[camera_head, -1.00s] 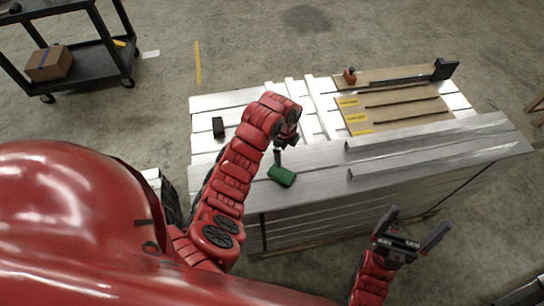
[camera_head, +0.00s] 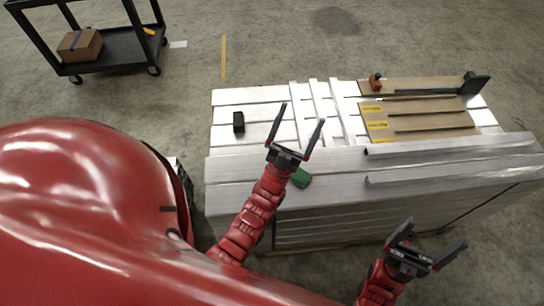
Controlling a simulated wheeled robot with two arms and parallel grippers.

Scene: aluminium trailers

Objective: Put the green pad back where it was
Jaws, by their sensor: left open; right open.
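The green pad (camera_head: 301,178) lies on the near silver ledge of the aluminium stack (camera_head: 235,170). My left gripper (camera_head: 303,112) is open and empty, its two fingers pointing away over the slatted top. Its wrist is just left of the pad and hides part of it. My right gripper (camera_head: 428,240) is open and empty, low in front of the stack's near side, right of the pad.
A black block (camera_head: 239,121) sits on the stack's left part. Brown boards (camera_head: 430,122) with yellow labels, a small red-orange object (camera_head: 375,81) and a long dark tool (camera_head: 475,83) lie at right. A black cart (camera_head: 112,66) with a cardboard box (camera_head: 80,44) stands far left.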

